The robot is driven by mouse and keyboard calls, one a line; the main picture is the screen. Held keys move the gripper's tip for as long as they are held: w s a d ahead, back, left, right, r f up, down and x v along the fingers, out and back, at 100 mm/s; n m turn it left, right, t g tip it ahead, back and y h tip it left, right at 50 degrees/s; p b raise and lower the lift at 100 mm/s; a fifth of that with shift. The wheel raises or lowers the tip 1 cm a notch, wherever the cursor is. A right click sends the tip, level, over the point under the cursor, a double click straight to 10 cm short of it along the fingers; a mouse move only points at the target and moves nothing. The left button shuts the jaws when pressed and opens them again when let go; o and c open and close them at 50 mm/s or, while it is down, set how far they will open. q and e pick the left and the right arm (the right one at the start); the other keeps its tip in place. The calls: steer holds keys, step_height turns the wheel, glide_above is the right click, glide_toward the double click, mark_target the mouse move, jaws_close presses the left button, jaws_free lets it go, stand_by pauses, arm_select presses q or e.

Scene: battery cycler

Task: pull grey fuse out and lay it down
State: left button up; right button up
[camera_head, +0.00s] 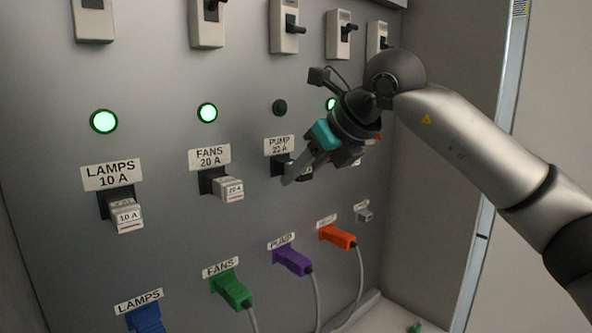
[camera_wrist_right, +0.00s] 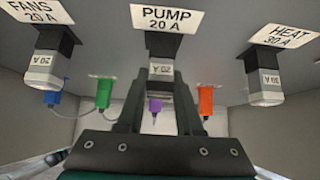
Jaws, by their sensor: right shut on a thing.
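The grey fuse marked 20 (camera_wrist_right: 161,70) sits at the black holder (camera_wrist_right: 166,42) under the PUMP 20 A label (camera_wrist_right: 166,19). My right gripper (camera_head: 296,172) is at this holder in the head view, coming in from the right. In the wrist view my right gripper (camera_wrist_right: 160,88) has a finger on each side of the fuse and is shut on it. The fuse's lower part is hidden between the fingers. Whether it is fully seated, I cannot tell. My left gripper is not in view.
Grey fuses sit at LAMPS (camera_head: 127,216), FANS (camera_head: 229,189) and HEAT (camera_wrist_right: 265,84). The pump lamp (camera_head: 280,107) is dark; LAMPS (camera_head: 104,121) and FANS (camera_head: 207,112) lamps glow green. Coloured plugs with cables, including a purple one (camera_head: 292,261), stick out below. Switches (camera_head: 287,27) line the top.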

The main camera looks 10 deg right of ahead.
steer(key=c, duration=0.3)
steer(key=shift+s+d, duration=0.1)
steer(key=shift+s+d+b, duration=0.5)
steer(key=shift+s, duration=0.25)
steer(key=shift+s+d+b, duration=0.45)
steer(key=shift+s+b, duration=0.1)
steer(key=shift+s, duration=0.25)
steer(key=shift+s+d+b, duration=0.5)
steer(key=shift+s, duration=0.25)
steer(key=shift+f, duration=0.1)
steer(key=s+d+f+m+h+b, duration=0.1)
steer(key=f+m, duration=0.1)
steer(key=f, duration=0.4)
steer(key=s+d+f+m+t+h+b, duration=0.1)
steer(key=f+m+h+b, duration=0.1)
steer(key=f, duration=0.4)
steer(key=s+d+f+m+h+b, duration=0.1)
steer(key=f+m+h, duration=0.1)
steer(key=f, duration=0.4)
steer(key=shift+s+d+f+m+t+b, duration=0.3)
steer(key=shift+d+f+m+b, duration=0.1)
